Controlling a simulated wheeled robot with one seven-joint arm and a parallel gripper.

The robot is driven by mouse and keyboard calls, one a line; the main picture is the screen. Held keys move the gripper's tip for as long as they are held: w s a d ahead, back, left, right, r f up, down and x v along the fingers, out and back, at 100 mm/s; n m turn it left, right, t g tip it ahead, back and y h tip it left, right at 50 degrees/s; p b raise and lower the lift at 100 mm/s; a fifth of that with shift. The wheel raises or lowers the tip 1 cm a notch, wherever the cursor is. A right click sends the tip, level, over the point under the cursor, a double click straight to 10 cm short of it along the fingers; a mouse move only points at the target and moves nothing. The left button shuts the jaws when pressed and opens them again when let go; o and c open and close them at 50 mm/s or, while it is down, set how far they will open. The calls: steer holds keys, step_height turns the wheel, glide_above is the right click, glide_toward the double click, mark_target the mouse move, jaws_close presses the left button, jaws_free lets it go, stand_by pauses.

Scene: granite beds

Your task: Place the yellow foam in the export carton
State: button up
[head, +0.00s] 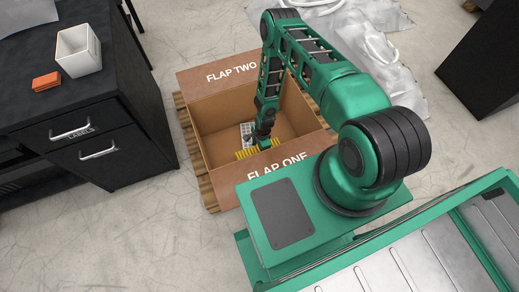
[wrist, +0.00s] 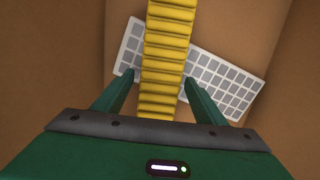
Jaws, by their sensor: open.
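The yellow foam (head: 243,154) is a ribbed strip low inside the brown export carton (head: 222,110), near its FLAP ONE side. In the wrist view the foam (wrist: 165,50) runs from the top edge down between my fingers and crosses over a pale keyboard-like item. I cannot tell whether it touches that item. My gripper (wrist: 160,92) is open, with one finger on each side of the foam and a gap showing on both sides. In the head view my gripper (head: 263,138) reaches down into the carton, and its fingertips are hard to make out.
The pale keyboard-like item (wrist: 225,82) lies in the carton. The carton stands on a wooden pallet (head: 186,122), with flaps folded out. A dark cabinet (head: 110,155) at left holds a white bin (head: 79,52) and an orange block (head: 46,82). Crumpled plastic wrap (head: 395,65) lies behind.

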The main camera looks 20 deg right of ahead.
steer(key=shift+r, duration=0.1)
step_height(320, 180, up, 12)
steer(key=d, duration=0.1)
steer(key=shift+d+r, duration=0.25)
